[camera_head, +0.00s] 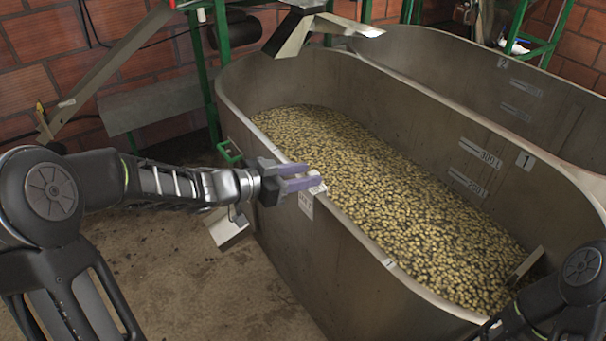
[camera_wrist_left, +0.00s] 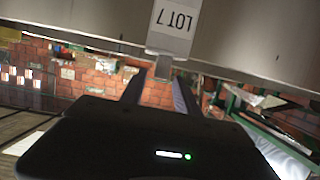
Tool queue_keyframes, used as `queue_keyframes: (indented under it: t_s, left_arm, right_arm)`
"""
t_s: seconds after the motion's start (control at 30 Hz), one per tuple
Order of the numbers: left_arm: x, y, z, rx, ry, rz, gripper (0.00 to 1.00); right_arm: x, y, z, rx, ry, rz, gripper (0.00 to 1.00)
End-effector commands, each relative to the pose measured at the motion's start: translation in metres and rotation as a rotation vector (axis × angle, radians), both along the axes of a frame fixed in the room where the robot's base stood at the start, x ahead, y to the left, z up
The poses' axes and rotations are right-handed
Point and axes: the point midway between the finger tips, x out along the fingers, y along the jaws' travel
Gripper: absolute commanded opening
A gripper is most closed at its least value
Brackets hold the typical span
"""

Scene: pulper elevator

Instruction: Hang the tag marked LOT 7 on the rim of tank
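The tag marked LOT 7 (camera_wrist_left: 172,28) hangs against the outer wall of the near tank (camera_head: 345,250), at its left rim. It also shows in the head view (camera_head: 306,205), just below the rim; its text is upside down in the left wrist view. Its pale clip (camera_wrist_left: 160,64) sits at the rim by my left fingertips. My left gripper (camera_head: 305,178) is level with the rim, its two purple fingers apart, with the clip in line with the gap and no clear contact. The near tank carries a 1 mark (camera_head: 389,263). My right gripper is out of view.
The near tank holds many yellowish beans (camera_head: 390,200). A second tank (camera_head: 540,95) marked 2 stands behind it. A green frame (camera_head: 205,75) and a metal chute (camera_head: 290,35) stand at the back. Bare floor (camera_head: 170,280) lies left of the tank.

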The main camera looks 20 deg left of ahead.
Motion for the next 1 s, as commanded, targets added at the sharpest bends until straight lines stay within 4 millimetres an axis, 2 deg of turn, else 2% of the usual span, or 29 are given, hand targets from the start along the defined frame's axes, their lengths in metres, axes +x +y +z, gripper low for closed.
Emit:
queue_keyframes:
  t_s: [0.43, 0.83, 1.0]
  left_arm:
    - [-0.004, 0.005, 0.003, 0.001, -0.001, 0.003, 0.44]
    - [-0.048, 0.041, 0.021, 0.001, -0.001, 0.003, 0.44]
    - [-0.057, 0.048, 0.023, 0.001, -0.001, 0.001, 0.44]
  right_arm:
    - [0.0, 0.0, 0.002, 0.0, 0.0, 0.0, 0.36]
    - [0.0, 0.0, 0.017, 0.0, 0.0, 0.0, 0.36]
    - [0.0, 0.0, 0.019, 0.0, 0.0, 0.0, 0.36]
